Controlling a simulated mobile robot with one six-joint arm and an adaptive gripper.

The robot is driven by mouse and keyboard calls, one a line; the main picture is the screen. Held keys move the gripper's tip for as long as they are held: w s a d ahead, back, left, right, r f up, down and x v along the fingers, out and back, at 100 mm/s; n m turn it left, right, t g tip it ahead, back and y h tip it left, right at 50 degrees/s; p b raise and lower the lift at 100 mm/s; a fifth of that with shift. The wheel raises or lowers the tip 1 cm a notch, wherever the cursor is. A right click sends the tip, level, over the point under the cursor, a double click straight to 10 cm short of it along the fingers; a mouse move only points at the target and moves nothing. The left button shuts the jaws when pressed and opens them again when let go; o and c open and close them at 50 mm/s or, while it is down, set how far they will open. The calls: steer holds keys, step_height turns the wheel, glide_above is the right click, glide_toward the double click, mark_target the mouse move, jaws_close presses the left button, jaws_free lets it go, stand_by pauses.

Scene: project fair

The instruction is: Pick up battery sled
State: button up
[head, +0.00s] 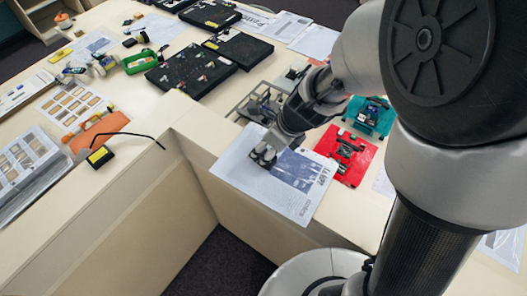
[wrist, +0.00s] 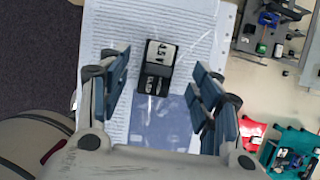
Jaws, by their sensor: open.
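The battery sled (wrist: 157,62) looks like a small black holder with pale, marked pieces on top. It lies on a printed sheet in a clear sleeve (wrist: 200,30), by the edge of a blue printed area. In the wrist view, my gripper (wrist: 163,88) is open, with a blue-grey finger to the left and right of the sled's near end and gaps on both sides. In the head view, my gripper (head: 280,138) is over the same sheet (head: 235,165), and the sled (head: 264,154) shows small and partly unclear below it.
A red tray (head: 345,157) and a teal tray (head: 370,115) with parts lie right of the sheet. A grey tray (head: 243,108) is behind. Black foam boards (head: 190,70) stand farther back. A black-and-yellow block with a cable (head: 100,156) is left. The table edge is close in front.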

mark_target(264, 151)
steer(key=b+x, duration=0.1)
steer(key=x, duration=0.2)
steer(key=shift+s, duration=0.1)
steer(key=c, duration=1.1)
steer(key=shift+o, duration=0.2)
steer(key=shift+r, duration=0.1)
step_height(264, 151, up, 20)
steer(key=p, duration=0.9)
